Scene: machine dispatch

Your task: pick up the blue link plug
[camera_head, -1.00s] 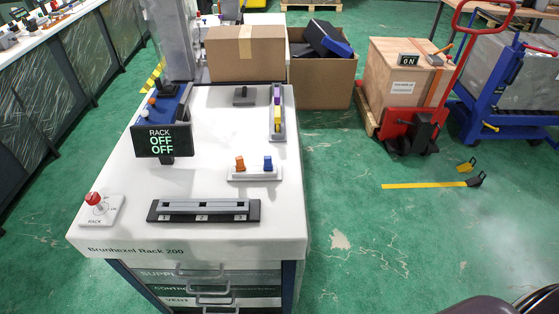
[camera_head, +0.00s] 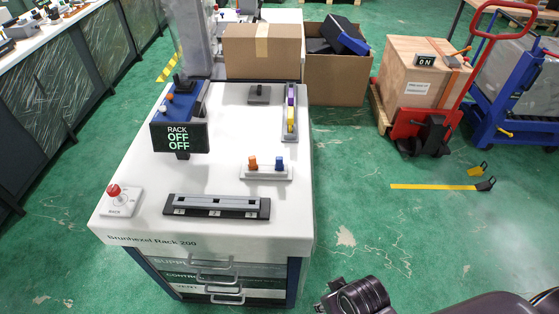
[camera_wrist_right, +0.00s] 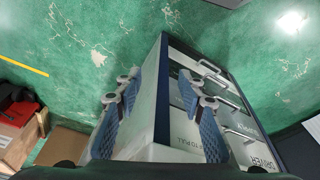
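The blue link plug (camera_head: 279,162) stands upright in the right end of a small white holder (camera_head: 266,175) on the white rack top. An orange plug (camera_head: 252,162) stands beside it on the left. My right arm comes in at the lower right of the head view, off the rack's right side and well short of the plug. In the right wrist view my right gripper (camera_wrist_right: 158,118) is open, its blue-padded fingers wide apart with nothing held. The rack's side and drawers show behind them; the plug is not in that view. My left gripper is not in view.
On the rack (camera_head: 215,222) are a long grey slotted strip (camera_head: 216,203), a red knob (camera_head: 114,190), a display reading RACK OFF OFF (camera_head: 179,137) and a strip with purple and yellow pieces (camera_head: 290,112). Cardboard boxes stand behind.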

